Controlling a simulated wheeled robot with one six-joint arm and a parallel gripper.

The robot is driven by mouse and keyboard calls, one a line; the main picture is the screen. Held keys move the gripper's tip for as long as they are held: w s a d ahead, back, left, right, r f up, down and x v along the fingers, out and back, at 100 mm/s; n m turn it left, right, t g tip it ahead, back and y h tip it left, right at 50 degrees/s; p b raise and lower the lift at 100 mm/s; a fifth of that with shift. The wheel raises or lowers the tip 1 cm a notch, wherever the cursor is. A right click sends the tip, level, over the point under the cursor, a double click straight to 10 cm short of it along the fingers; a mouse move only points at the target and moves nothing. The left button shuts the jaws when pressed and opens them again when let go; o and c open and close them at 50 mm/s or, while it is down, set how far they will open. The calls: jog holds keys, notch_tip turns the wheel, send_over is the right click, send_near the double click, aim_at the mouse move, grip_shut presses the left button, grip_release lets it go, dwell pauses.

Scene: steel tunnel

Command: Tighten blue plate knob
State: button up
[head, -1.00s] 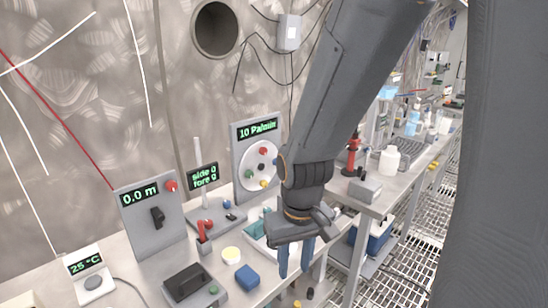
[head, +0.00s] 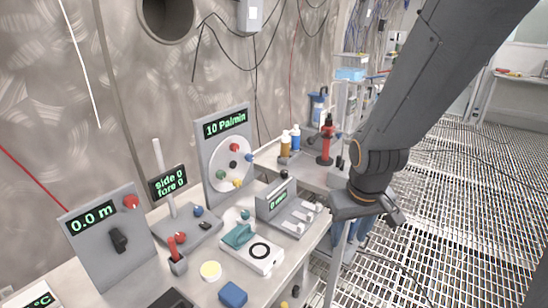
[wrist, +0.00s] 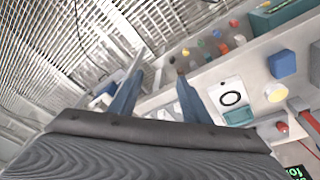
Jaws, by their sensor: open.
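The blue plate knob (head: 248,157) sits at the right edge of a round white plate (head: 225,160) on an upright grey panel reading "10 Pa/min". My gripper (head: 394,216) is right of the panel, past the bench's right edge, well apart from the knob and over the grating floor. In the wrist view, its two blue fingers (wrist: 156,95) are spread with nothing between them. The plate and its knob cannot be made out in the wrist view.
On the bench stand a "0 mm" device (head: 287,205), a white-and-teal unit (head: 262,258), a blue block (head: 233,295), a red-handled tool (head: 177,255) and a "0.0 m" panel (head: 105,240). A second bench with bottles (head: 296,137) lies behind. The grating floor (head: 460,220) at right is open.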

jog(key=w+a+n+t, duration=0.2)
jog(key=w+n+t, duration=0.15)
jog(key=w, duration=0.95)
jog(key=n+t+y, duration=0.5)
jog(key=n+y, duration=0.1)
jog(key=n, duration=0.2)
send_near(251, 159)
jog(key=d+f, duration=0.1)
jog(key=d, duration=0.1)
jog(key=s+d+f, duration=0.1)
jog(key=d, duration=0.1)
jog(key=d+f, duration=0.1)
jog(key=d, duration=0.2)
jog(key=shift+s, duration=0.35)
jog(key=shift+w+a+f+n+t+y+p, duration=0.2)
jog(key=shift+w+a+n+y+p, duration=0.3)
jog(key=shift+w+a, duration=1.1)
jog(key=shift+w+a+f+n+t+y+p, duration=0.2)
jog(key=shift+w+a+n+y+p, duration=0.3)
jog(key=shift+w+a, duration=1.05)
jog(key=shift+w+a+f+n+t+y+p, duration=0.15)
jog(key=shift+w+a+f+n+y+p, duration=0.35)
jog(key=shift+w+a, duration=1.05)
jog(key=shift+s+a+r, duration=0.25)
jog(key=shift+s+a, duration=0.1)
jog(key=shift+s, duration=0.05)
jog(key=c, duration=1)
jog(key=shift+c, duration=0.2)
